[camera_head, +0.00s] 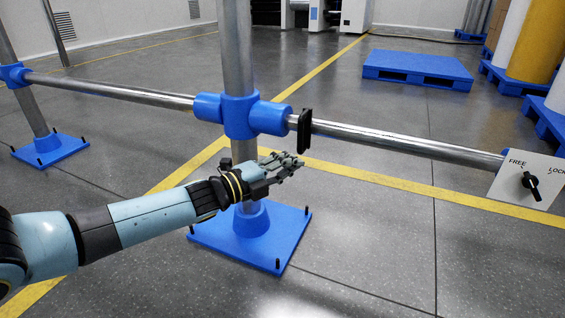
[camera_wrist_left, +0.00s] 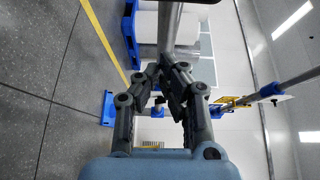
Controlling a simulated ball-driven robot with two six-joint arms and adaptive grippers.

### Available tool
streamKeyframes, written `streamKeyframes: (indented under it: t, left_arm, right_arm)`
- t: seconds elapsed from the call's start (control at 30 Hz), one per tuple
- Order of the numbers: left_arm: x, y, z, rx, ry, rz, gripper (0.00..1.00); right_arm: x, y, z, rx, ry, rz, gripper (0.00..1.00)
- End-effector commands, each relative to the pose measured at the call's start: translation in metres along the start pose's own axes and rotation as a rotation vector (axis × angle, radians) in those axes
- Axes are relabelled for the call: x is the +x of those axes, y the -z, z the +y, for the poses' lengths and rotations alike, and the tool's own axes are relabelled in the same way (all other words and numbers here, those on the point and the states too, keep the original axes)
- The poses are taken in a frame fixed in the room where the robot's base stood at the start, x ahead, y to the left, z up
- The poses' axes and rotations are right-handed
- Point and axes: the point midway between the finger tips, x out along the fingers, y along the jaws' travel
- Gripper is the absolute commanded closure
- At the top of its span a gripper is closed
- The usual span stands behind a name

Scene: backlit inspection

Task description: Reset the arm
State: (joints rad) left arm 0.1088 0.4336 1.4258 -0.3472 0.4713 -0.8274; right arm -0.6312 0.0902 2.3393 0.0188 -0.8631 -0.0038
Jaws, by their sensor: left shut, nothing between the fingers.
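My left arm reaches in from the left in the head view. Its gripper (camera_head: 290,163) is shut and empty, just in front of the steel post and below the metal rail. The wrist view shows the two jointed fingers closing together at their tips (camera_wrist_left: 161,72), with nothing between them. The gripper is apart from the black handle (camera_head: 304,130), which stands upright on the rail just above the fingertips. My right gripper does not show.
The post (camera_head: 239,55) rises from a blue base plate (camera_head: 210,232) and carries a blue clamp (camera_head: 240,116). The rail (camera_head: 400,141) runs right to a white FREE/LOCK panel (camera_head: 510,187) with a black knob (camera_head: 530,183). A blue pallet (camera_head: 417,65) lies behind. Floor in front is clear.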

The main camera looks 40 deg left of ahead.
Motion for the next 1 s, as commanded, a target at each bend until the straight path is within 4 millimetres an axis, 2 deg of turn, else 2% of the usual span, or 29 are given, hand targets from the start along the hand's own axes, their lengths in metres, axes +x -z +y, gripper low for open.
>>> streamKeyframes:
  t: [0.2,0.5,0.57,0.67,0.73,0.83,0.9,1.0]
  left_arm:
    - [-0.018,0.000,-0.002,0.000,0.001,0.001,1.00]
    - [-0.023,0.000,0.001,0.000,-0.001,0.001,1.00]
    - [-0.027,0.002,0.005,-0.003,-0.009,0.001,1.00]
    - [-0.043,0.010,0.023,-0.025,-0.044,-0.003,1.00]
    - [-0.063,0.028,0.038,-0.059,-0.070,-0.002,1.00]
    - [-0.098,0.070,0.050,-0.169,-0.119,-0.036,1.00]
    - [-0.122,0.093,0.055,-0.310,-0.194,-0.115,1.00]
    - [-0.153,0.117,0.058,-0.538,-0.312,-0.259,1.00]
  right_arm:
    - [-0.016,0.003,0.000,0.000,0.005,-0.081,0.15]
    - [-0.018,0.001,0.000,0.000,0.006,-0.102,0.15]
    - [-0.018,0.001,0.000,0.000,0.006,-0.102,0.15]
    - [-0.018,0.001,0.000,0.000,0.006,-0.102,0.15]
    - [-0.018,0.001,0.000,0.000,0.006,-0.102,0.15]
    - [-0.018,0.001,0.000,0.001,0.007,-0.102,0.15]
    - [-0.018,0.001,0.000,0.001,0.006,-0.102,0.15]
    - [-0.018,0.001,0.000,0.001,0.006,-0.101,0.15]
